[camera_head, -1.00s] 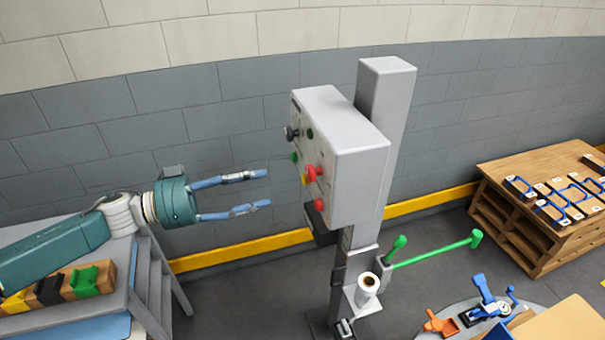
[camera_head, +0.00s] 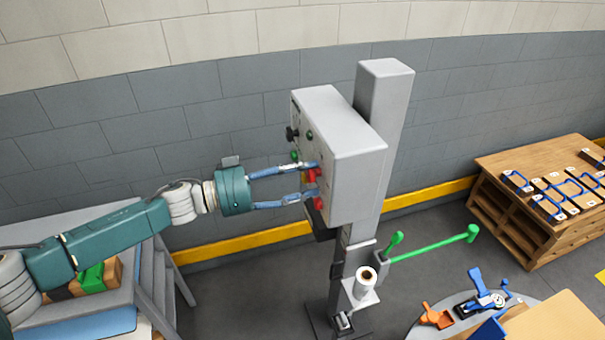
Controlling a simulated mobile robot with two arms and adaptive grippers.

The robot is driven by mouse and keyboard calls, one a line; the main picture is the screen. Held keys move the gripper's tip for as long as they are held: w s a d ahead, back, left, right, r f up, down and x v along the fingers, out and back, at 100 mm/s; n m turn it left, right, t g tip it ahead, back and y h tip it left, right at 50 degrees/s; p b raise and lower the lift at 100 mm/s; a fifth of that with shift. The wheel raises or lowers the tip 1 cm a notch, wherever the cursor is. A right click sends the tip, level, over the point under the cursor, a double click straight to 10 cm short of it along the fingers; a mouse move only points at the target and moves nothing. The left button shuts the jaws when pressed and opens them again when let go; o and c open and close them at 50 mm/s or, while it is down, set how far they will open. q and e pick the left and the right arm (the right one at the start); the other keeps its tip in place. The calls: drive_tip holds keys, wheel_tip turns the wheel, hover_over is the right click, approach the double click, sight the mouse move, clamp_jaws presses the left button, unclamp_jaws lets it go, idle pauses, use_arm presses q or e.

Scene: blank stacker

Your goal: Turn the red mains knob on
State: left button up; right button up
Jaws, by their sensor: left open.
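The grey control box (camera_head: 352,162) stands on a post, its panel facing left. A red knob (camera_head: 312,174) on a yellow plate sticks out of the panel's right part. My left gripper (camera_head: 314,179) is open at the panel, one finger above the red knob and one below it. The fingers partly cover the knob, and I cannot tell if they touch it. A second red control (camera_head: 318,203) sits just below the lower finger. A black knob (camera_head: 291,134) and green buttons (camera_head: 309,135) are further up the panel. My right gripper is not in view.
A green lever (camera_head: 433,246) and a white roll (camera_head: 366,280) are low beside the post. A wooden crate table (camera_head: 490,160) stands at right, a round table (camera_head: 415,333) at lower right. A grey bench (camera_head: 165,290) is at lower left, under my arm.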

use_arm(q)
drive_tip(key=shift+c, duration=0.3)
drive_tip(key=c, duration=1.1)
drive_tip(key=m+b, duration=0.1)
drive_tip(key=m, duration=0.3)
drive_tip(key=shift+f+m, duration=0.1)
drive_tip(key=shift+m, duration=0.3)
drive_tip(key=m+b, duration=0.1)
drive_tip(key=m, duration=0.2)
drive_tip(key=shift+m, duration=0.4)
drive_tip(key=m+b, duration=0.3)
drive_tip(key=m, duration=0.2)
drive_tip(key=shift+f, duration=0.1)
drive_tip(key=shift+m+b, duration=1.1)
drive_tip(key=shift+m, duration=1)
drive_tip(key=shift+r, duration=0.2)
